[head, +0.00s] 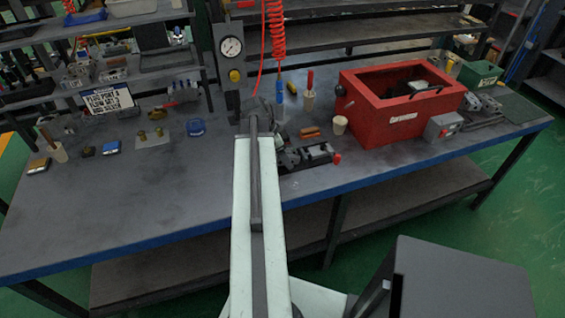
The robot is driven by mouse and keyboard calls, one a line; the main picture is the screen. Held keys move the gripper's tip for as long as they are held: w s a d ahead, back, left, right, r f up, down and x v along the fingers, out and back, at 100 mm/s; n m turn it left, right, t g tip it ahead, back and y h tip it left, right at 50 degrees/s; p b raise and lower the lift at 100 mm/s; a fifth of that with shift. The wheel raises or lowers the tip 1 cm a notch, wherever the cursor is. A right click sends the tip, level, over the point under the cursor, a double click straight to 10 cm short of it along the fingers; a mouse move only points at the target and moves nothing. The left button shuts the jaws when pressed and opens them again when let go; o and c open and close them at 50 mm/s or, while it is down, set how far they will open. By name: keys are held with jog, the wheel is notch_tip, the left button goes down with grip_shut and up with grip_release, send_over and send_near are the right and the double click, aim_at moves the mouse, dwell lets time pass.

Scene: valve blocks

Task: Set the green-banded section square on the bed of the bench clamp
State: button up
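My arm reaches forward over the workbench (210,200). My gripper (262,106) is at its far end, small and dark against dark parts, so its fingers cannot be made out. A dark clamp-like fixture with a red knob (337,159), likely the bench clamp (308,156), sits near the front edge, just right of my arm. My gripper is beyond it and to its left. Part of the clamp's left end is close to or behind my arm. I cannot pick out a green band on any section; grey metal blocks (182,92) stand at the back left.
A red open box (402,118) stands right of the clamp, with a cream cup (340,124) beside it. A red coiled hose (276,30) hangs behind my gripper. A sign (107,98) and small parts stand at left. The front left bench is clear.

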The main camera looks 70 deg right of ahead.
jog(key=shift+r, duration=0.15)
grip_shut()
notch_tip(320, 180, up, 10)
jog(key=p, duration=1)
jog(key=shift+r, duration=0.1)
